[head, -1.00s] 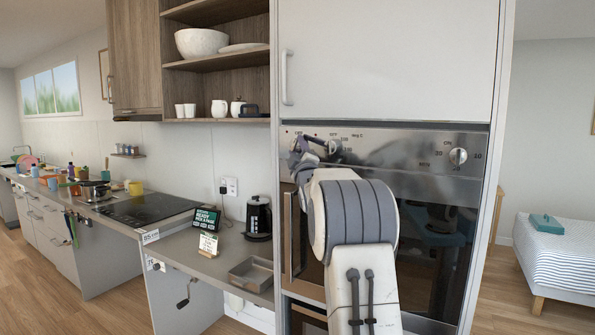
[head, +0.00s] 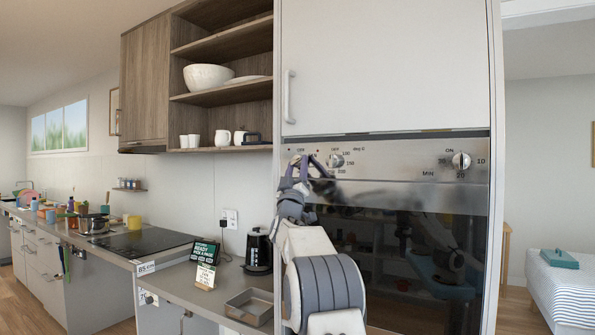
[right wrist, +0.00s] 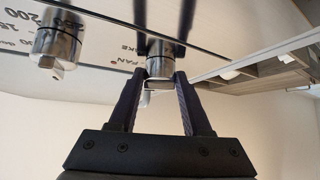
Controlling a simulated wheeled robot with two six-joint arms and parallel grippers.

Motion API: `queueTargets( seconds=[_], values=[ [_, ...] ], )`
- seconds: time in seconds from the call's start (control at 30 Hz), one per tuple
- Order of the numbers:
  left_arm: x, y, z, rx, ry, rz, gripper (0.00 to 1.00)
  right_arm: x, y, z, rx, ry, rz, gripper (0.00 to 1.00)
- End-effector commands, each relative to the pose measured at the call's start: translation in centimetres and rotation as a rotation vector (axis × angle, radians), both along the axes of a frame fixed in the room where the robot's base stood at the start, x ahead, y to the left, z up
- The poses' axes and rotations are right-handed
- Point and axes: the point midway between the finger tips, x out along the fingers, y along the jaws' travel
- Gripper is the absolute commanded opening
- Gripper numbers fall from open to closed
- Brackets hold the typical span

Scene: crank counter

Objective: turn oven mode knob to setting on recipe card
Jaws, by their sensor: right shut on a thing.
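The oven mode knob (right wrist: 160,58) is a metal knob with FAN lettering beside it. My right gripper (right wrist: 162,80) is shut on it, one dark finger on each side, in the right wrist view. In the head view my right gripper (head: 299,163) is at the left end of the steel oven panel (head: 400,155) and largely covers this knob. The knob's exact setting cannot be read. A small pale card (head: 205,276), probably the recipe card, stands on the counter in front of a dark sign; its text is too small to read. My left gripper is not in view.
The temperature knob (head: 336,161) is close to the right of my gripper; it also shows in the right wrist view (right wrist: 60,45). A timer knob (head: 461,160) is farther right. A kettle (head: 258,250) and a grey tray (head: 250,306) are on the lower counter at left.

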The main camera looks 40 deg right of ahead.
Motion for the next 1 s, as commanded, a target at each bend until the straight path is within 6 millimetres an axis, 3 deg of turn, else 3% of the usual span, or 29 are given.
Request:
queueTargets(
  seconds=[0.5,0.53,0.6,1.0],
  values=[
    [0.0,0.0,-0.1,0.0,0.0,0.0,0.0,0.02,-0.07,-0.1,0.01,-0.017,-0.001,0.0],
    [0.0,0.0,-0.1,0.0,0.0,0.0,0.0,0.02,-0.07,-0.1,0.01,-0.017,0.0,0.6],
    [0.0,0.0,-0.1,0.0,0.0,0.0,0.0,0.02,-0.07,-0.07,0.008,-0.016,-0.001,0.78],
    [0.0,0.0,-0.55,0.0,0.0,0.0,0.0,-0.23,0.29,-0.46,0.007,-0.017,0.0,0.78]
  ],
)
